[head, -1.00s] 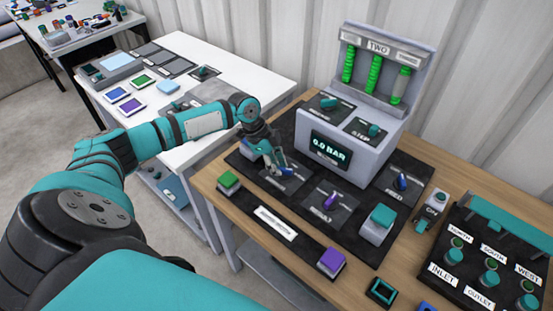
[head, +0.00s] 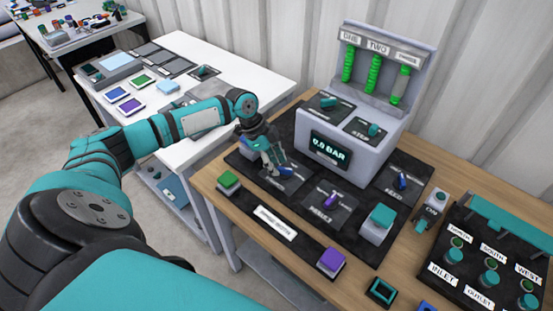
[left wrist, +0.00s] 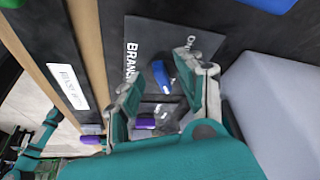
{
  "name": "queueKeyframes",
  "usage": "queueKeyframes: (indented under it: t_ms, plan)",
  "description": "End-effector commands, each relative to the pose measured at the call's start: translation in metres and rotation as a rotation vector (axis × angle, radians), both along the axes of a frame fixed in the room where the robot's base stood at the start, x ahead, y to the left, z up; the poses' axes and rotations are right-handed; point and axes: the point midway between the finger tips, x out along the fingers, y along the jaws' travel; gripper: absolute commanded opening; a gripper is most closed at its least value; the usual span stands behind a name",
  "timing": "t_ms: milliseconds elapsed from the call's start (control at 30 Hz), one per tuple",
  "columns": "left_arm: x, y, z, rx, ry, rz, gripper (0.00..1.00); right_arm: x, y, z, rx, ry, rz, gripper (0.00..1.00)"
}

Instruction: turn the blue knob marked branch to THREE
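The blue knob (left wrist: 160,74) sits on a dark plate marked BRANCH (left wrist: 133,45) in the left wrist view. In the head view the knob (head: 286,170) shows beside my fingertips, partly hidden. My left gripper (left wrist: 160,85) is open, with its two fingers apart on either side of the knob. I cannot tell whether either finger touches it. In the head view my left gripper (head: 274,163) is over the branch plate, at the left of the black mat. The plate's position marks are mostly hidden or too small to read. My right gripper is not in view.
A purple knob (head: 330,201) and another blue knob (head: 402,181) stand on nearby plates. The grey manifold box (head: 363,150) rises behind, its display reading 0.0 BAR. A green button block (head: 229,181) and a purple one (head: 331,261) flank a white label strip (head: 275,223).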

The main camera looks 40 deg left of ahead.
Motion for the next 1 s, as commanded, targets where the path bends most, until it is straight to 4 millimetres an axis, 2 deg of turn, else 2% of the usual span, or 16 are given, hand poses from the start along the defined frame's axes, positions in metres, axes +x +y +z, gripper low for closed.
queueKeyframes:
  t_ms: [300,500,700,1000]
  plan:
    - [-0.010,0.024,0.063,0.003,-0.003,0.001,0.38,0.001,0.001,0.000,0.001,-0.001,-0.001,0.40]
    - [-0.015,0.034,0.091,0.001,-0.004,-0.001,0.38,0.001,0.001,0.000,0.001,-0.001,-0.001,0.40]
    - [-0.017,0.037,0.100,0.001,-0.002,-0.001,0.38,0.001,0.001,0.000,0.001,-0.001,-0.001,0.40]
    - [-0.017,0.037,0.100,0.000,-0.002,-0.001,0.38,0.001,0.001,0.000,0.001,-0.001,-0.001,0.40]
